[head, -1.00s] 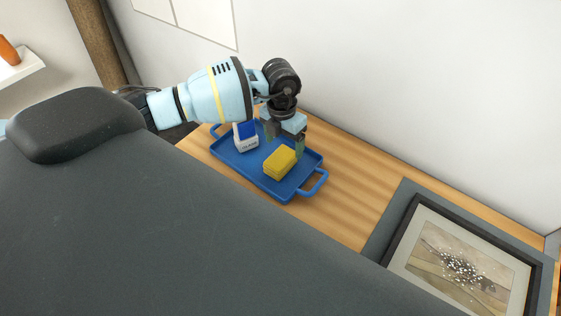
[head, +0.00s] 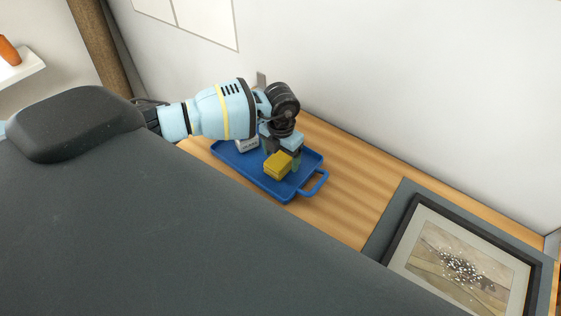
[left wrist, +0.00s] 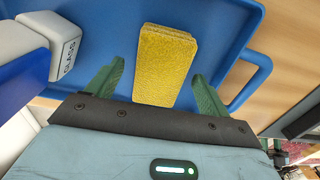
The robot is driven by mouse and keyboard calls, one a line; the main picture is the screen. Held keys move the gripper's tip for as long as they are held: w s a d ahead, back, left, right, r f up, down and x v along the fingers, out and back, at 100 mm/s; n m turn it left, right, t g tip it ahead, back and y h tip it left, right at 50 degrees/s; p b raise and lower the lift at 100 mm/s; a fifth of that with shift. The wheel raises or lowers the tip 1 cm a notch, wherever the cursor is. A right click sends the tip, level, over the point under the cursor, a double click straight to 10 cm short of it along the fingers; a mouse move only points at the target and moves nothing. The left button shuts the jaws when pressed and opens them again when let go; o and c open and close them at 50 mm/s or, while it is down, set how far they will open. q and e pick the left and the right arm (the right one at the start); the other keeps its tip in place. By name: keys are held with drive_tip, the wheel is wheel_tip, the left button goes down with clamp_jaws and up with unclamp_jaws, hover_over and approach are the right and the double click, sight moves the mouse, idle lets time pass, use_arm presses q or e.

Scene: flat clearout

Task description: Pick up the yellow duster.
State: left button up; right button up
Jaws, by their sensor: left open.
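The yellow duster (head: 278,165) lies in the blue tray (head: 252,175) on the wooden surface. In the left wrist view the duster (left wrist: 165,65) is a rough yellow block between the two green fingers, with a gap on each side. My left gripper (head: 282,158) is open and low over the tray, right at the duster; its fingers (left wrist: 157,80) straddle the duster's near part. The arm partly hides the tray's far side. My right gripper is not in view.
A white and blue box marked "GLASS" (left wrist: 64,50) stands in the tray left of the duster; in the head view the box (head: 246,144) is mostly hidden by my arm. A framed picture (head: 465,262) lies to the right. Bare wood (head: 350,190) is between.

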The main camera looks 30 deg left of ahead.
use_arm(q)
drive_tip(key=shift+f, duration=0.8)
drive_tip(key=shift+c, duration=0.3)
drive_tip(key=c, duration=1)
drive_tip(key=shift+r, duration=0.15)
drive_tip(key=shift+r, duration=0.6)
wheel_tip(320, 180, up, 2)
drive_tip(key=shift+r, duration=0.15)
drive_tip(key=s+d, duration=0.3)
drive_tip(key=s, duration=0.1)
drive_tip(key=s+d+r, duration=0.1)
drive_tip(key=s+d, duration=0.6)
drive_tip(key=s, duration=0.1)
drive_tip(key=shift+s+d+r+p, duration=0.1)
drive_tip(key=shift+d+r+p, duration=0.1)
drive_tip(key=shift+p, duration=0.2)
